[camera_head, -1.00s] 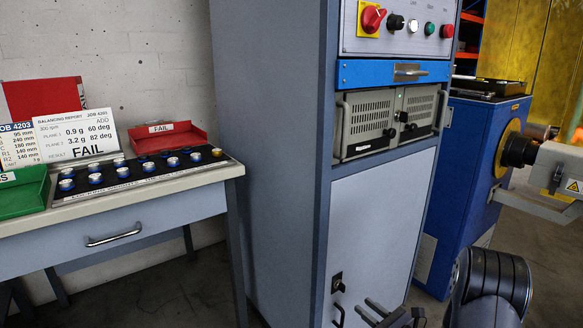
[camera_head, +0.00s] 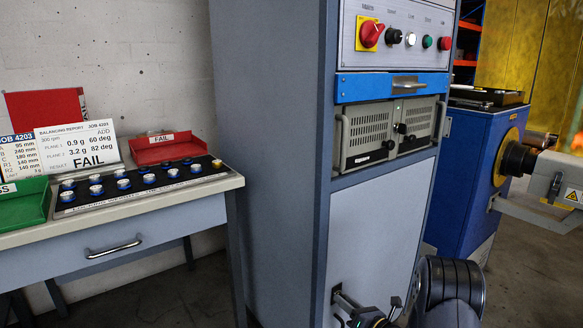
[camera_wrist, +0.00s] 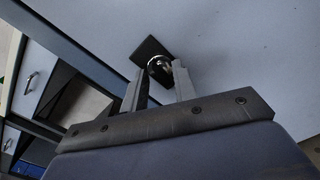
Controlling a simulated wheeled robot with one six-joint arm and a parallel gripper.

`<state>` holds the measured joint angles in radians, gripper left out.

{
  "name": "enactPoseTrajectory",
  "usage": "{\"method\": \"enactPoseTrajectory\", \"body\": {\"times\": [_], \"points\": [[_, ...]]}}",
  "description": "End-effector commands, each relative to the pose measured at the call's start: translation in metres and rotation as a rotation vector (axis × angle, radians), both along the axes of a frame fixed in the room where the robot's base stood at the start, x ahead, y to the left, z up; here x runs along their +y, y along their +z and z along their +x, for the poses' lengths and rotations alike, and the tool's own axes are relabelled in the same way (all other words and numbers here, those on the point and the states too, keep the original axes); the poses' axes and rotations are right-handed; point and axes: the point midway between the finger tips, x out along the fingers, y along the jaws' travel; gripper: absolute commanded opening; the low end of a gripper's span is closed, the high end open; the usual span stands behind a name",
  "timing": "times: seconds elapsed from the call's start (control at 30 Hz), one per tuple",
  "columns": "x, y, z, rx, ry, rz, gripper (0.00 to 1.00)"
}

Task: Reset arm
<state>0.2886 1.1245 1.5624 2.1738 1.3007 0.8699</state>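My gripper (camera_wrist: 160,72) is in front of the grey cabinet door, and its two fingers stand apart. A round dark knob with a shiny rim (camera_wrist: 159,68), on a black square plate (camera_wrist: 150,50), lies between or just beyond the fingertips. I cannot tell whether the fingers touch it. In the head view my gripper (camera_head: 345,300) is at the bottom edge, by the cabinet door (camera_head: 378,225), and mostly covers the knob. My arm's dark wrist link shows to its right.
A bench (camera_head: 150,225) at left bears a black tray of several blue-and-white pieces (camera_head: 122,181), a green bin (camera_head: 22,205), a red bin (camera_head: 167,148) and a FAIL report card (camera_head: 78,145). The cabinet has a control panel (camera_head: 405,38). A blue machine (camera_head: 482,160) stands at right.

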Motion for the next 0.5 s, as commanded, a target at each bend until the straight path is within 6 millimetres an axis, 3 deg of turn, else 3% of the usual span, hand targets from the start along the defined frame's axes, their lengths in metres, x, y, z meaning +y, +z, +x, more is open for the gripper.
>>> {"method": "enactPoseTrajectory", "body": {"times": [0.5], "points": [[-0.0001,0.0021,-0.0001,0.265,-0.001,0.364,0.27]]}}
